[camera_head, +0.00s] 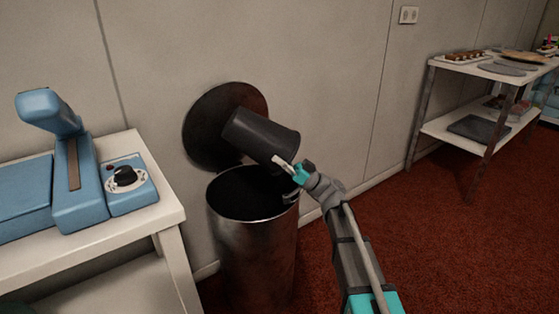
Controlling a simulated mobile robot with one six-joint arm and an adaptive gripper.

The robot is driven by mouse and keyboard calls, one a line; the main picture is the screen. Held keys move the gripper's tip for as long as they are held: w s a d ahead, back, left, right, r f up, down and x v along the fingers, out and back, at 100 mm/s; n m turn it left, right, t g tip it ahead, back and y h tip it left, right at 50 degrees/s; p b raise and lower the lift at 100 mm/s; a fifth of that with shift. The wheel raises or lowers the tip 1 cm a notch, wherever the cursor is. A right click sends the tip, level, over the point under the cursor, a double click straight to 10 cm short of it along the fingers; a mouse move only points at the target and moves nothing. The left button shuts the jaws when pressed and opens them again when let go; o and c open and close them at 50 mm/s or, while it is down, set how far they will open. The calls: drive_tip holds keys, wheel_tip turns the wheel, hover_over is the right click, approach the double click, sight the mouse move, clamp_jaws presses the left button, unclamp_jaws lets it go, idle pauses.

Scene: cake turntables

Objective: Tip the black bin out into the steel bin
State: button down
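The black bin (258,135) is a dark cylinder held tilted on its side above the steel bin, with one end up to the left and the other toward my gripper. My gripper (287,180) is at the lower right end of the black bin, its fingers at that edge; it appears closed on the bin's rim or wall. The steel bin (255,255) stands upright on the floor, its round mouth open and dark inside. Its contents cannot be made out. A round dark lid (205,130) stands raised behind it against the wall.
A white table (155,217) with a blue machine (80,180) stands close on the left of the steel bin. A white shelf unit (435,125) with trays stands at the right by the wall. Red carpet between the steel bin and the shelf is clear.

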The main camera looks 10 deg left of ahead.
drive_tip(key=shift+w, duration=0.15)
drive_tip(key=shift+f+b, duration=0.85)
drive_tip(key=shift+b, duration=0.05)
drive_tip(key=shift+d, duration=0.1)
drive_tip(key=shift+s, duration=0.2)
drive_tip(key=shift+w+r+p, duration=0.15)
drive_tip(key=shift+r+p, duration=0.75)
drive_tip(key=shift+p, duration=0.05)
drive_tip(key=shift+f, duration=0.1)
